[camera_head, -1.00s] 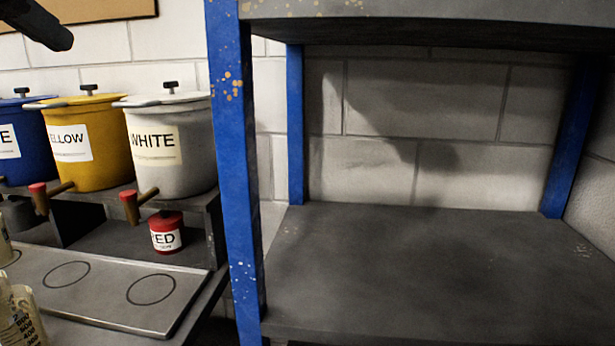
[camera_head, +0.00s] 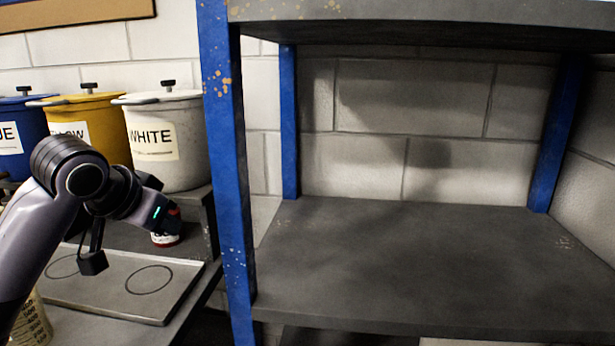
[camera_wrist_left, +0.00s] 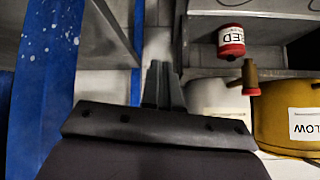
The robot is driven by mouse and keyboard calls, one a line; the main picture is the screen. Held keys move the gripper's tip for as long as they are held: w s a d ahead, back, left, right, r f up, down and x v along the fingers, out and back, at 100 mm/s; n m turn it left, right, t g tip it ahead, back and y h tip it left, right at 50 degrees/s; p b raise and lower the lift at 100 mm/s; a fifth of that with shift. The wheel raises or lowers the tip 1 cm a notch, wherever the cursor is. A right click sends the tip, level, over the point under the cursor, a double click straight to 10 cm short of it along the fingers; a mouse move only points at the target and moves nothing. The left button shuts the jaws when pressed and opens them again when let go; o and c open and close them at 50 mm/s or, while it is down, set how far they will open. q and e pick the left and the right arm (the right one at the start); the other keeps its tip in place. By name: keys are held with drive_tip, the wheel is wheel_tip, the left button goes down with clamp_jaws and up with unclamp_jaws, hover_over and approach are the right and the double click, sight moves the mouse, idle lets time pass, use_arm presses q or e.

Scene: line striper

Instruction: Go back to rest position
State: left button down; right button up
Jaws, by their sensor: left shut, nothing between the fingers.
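My left arm comes in from the left in the head view. Its gripper (camera_head: 162,212) is in front of the small red can (camera_head: 165,239) and hides most of it. In the left wrist view the gripper's two fingers (camera_wrist_left: 161,80) are together, shut and empty. The red can (camera_wrist_left: 231,42) shows upside down there, to the right of the fingers and apart from them. My right gripper is in neither view.
A blue-posted shelf rack (camera_head: 228,170) stands right of the gripper, its grey shelf (camera_head: 420,265) bare. White (camera_head: 168,150), yellow (camera_head: 105,112) and blue (camera_head: 25,135) pots stand behind the arm. A metal plate (camera_head: 110,300) with circles and a graduated beaker (camera_head: 34,325) lie below.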

use_arm(q)
drive_tip(key=s+d+f+g, duration=0.1)
drive_tip(key=s+f, duration=0.3)
drive_tip(key=f, duration=0.3)
drive_tip(key=s+d+f+g, duration=0.1)
drive_tip(key=s+d+f, duration=0.1)
drive_tip(key=s+f, duration=0.35)
drive_tip(key=s+d+f, duration=0.1)
drive_tip(key=s+f, duration=0.1)
drive_tip(key=f, duration=0.7)
drive_tip(key=s+a+f+n+g+y, duration=0.15)
drive_tip(key=s+f, duration=0.35)
drive_tip(key=s, duration=0.6)
drive_tip(key=s+a+f+n+g, duration=0.1)
drive_tip(key=s+a+f+g, duration=0.3)
drive_tip(key=s, duration=0.7)
drive_tip(key=w+d+f+t+h, duration=0.2)
drive_tip(key=w+d+f+t, duration=0.2)
drive_tip(key=w+f+t, duration=0.3)
drive_tip(key=shift+f+m+t, duration=0.35)
drive_tip(key=shift+f+t, duration=0.9)
drive_tip(key=shift+f, duration=0.45)
